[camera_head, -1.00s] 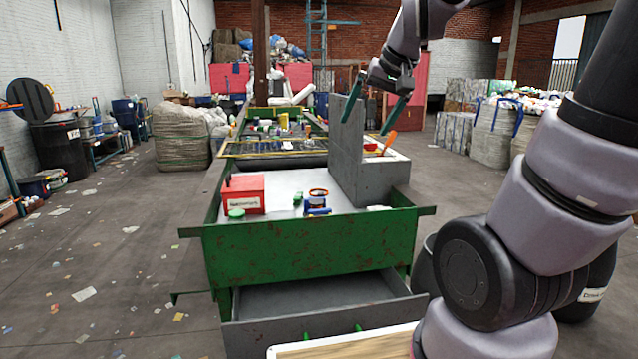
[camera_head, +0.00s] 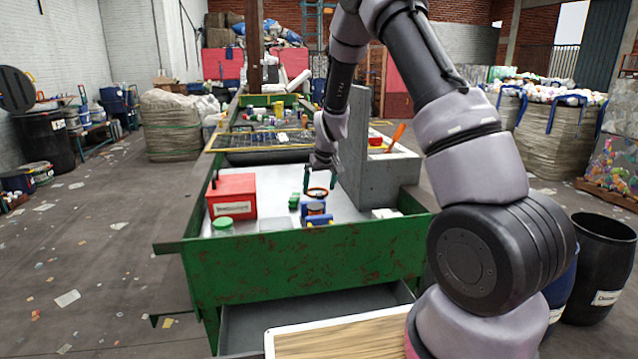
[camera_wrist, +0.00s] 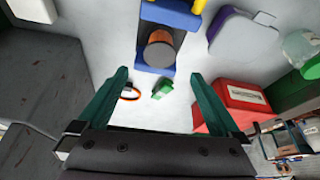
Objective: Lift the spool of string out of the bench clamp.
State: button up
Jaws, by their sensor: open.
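The blue bench clamp (camera_head: 318,222) stands on the white top of the green bench. The spool of string (camera_head: 316,207), orange-brown, sits between its jaws; in the wrist view the spool (camera_wrist: 158,52) shows end-on, within the blue clamp (camera_wrist: 168,14). My gripper (camera_head: 320,182) is open and empty, above the bench and just beyond the clamp in the head view. In the wrist view its two green fingers (camera_wrist: 160,75) are spread wide, and the spool appears ahead of the gap between them, apart from both.
An orange ring (camera_wrist: 130,93) and a small green object (camera_wrist: 163,88) lie close to the clamp. A red box (camera_head: 232,195) and a green-lidded jar (camera_head: 222,225) stand left. A tall grey wall (camera_head: 368,165) rises close on the right.

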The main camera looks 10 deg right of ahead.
aim_at(316, 207)
jog(key=x, duration=1)
jog(key=shift+w+f, duration=0.15)
jog(key=shift+f, duration=0.1)
jog(key=c, duration=1.3)
jog(key=shift+r, duration=0.1)
jog(key=shift+s+r, duration=0.15)
jog(key=shift+s, duration=0.35)
jog(key=shift+r, duration=4.25)
